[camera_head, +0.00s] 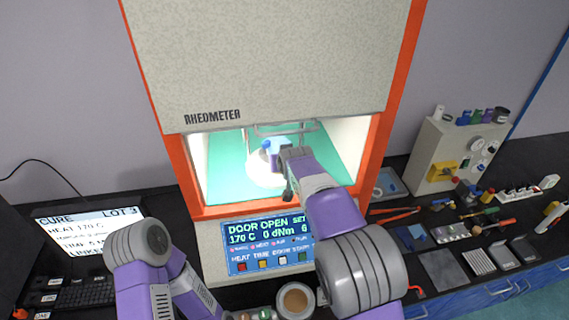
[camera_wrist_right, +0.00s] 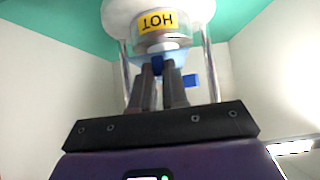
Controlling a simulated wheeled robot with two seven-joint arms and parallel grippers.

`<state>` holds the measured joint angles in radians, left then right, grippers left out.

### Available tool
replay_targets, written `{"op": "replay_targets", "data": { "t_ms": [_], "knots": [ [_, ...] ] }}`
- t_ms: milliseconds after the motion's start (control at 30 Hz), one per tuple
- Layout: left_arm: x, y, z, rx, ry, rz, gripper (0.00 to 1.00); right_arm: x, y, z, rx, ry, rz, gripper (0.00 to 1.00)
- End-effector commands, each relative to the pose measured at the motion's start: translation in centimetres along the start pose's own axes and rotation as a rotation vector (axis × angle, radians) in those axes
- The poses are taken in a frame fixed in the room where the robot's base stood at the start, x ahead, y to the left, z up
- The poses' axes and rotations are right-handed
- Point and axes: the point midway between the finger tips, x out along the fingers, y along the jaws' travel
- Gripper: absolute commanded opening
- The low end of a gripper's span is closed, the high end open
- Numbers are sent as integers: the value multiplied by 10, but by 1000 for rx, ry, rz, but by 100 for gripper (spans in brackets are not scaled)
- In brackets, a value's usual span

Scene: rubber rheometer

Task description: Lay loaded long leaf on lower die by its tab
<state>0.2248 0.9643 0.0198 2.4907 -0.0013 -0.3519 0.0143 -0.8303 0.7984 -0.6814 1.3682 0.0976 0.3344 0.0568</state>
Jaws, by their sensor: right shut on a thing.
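My right gripper (camera_head: 281,152) is inside the open rheometer chamber, above the white round lower die (camera_head: 262,178). In the right wrist view its dark fingers (camera_wrist_right: 163,72) are close together on a blue tab (camera_wrist_right: 158,60). A pale blue see-through sheet (camera_wrist_right: 136,70), apparently the leaf, spreads beyond the fingertips. Another blue piece (camera_wrist_right: 191,80) sticks out to the right. Beyond is a white round die body with a yellow HOT label (camera_wrist_right: 158,22), upside down in this view. The gripper hides most of the leaf in the head view; I cannot tell whether it touches the die. My left gripper is out of view.
The chamber's orange frame (camera_head: 197,175) and pale side walls (camera_head: 352,150) close in around my right arm. Metal rods (camera_wrist_right: 209,70) flank the die. The control panel (camera_head: 268,243) reads DOOR OPEN. A round brown-topped pot (camera_head: 295,300) stands below it, and tools lie right.

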Motion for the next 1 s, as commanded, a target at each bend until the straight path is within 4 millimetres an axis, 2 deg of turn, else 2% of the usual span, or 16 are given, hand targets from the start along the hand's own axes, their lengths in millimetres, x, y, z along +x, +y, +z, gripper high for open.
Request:
{"op": "replay_targets", "data": {
  "t_ms": [400,700,1000],
  "knots": [
    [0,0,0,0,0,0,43,20,0,-16,1,2,-1,0],
    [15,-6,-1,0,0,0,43,32,0,-1,1,1,-1,0],
    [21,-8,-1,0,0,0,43,37,0,4,1,1,-1,0]
  ]
}}
